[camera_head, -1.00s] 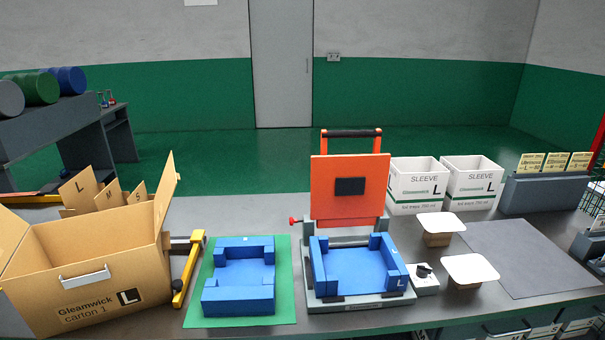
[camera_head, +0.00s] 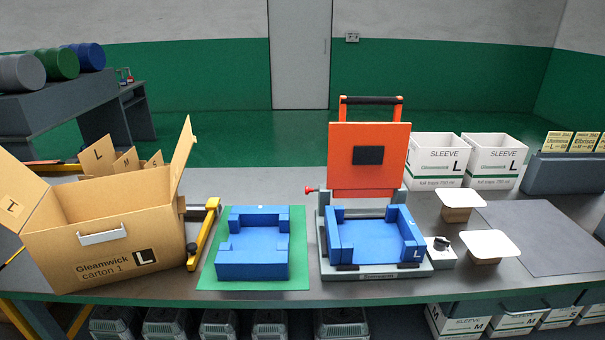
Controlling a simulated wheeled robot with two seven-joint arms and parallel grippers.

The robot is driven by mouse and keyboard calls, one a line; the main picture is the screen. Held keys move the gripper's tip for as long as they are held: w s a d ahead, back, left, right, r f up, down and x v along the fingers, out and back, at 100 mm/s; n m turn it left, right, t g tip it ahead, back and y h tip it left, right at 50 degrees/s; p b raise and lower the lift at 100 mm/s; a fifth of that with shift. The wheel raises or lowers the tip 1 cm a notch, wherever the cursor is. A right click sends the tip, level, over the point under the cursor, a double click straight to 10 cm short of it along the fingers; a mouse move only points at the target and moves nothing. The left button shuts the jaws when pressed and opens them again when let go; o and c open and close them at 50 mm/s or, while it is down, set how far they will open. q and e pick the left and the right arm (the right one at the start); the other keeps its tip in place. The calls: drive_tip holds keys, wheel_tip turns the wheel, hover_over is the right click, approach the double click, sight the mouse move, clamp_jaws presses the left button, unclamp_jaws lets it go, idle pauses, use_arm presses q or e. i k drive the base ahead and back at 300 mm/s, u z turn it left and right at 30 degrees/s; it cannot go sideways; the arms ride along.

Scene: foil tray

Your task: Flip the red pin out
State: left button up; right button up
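The red pin (camera_head: 309,190) is a small red knob on the left side of the press, at the hinge level of the raised orange lid. It sticks out to the left from the grey frame. The press (camera_head: 376,273) has a grey base with a blue tray nest (camera_head: 375,240) marked L. Its orange lid (camera_head: 345,178) stands upright with a black pad and a black-gripped handle on top. Neither of my grippers is in view.
An open carton (camera_head: 105,245) marked L stands at left, with a yellow tool (camera_head: 203,236) beside it. A second blue nest (camera_head: 252,265) lies on a green mat (camera_head: 212,275). White-topped trays (camera_head: 490,245), a small knob box and sleeve boxes (camera_head: 434,165) stand right of the press.

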sight(308, 190)
drive_tip(key=u, duration=0.85)
drive_tip(key=k, duration=1.15)
drive_tip(key=u, duration=1.15)
drive_tip(key=i, duration=0.65)
drive_tip(key=z, duration=0.85)
drive_tip(key=i, duration=1)
drive_tip(key=z, duration=1.7)
drive_tip(key=i, duration=0.6)
drive_tip(key=u, duration=0.6)
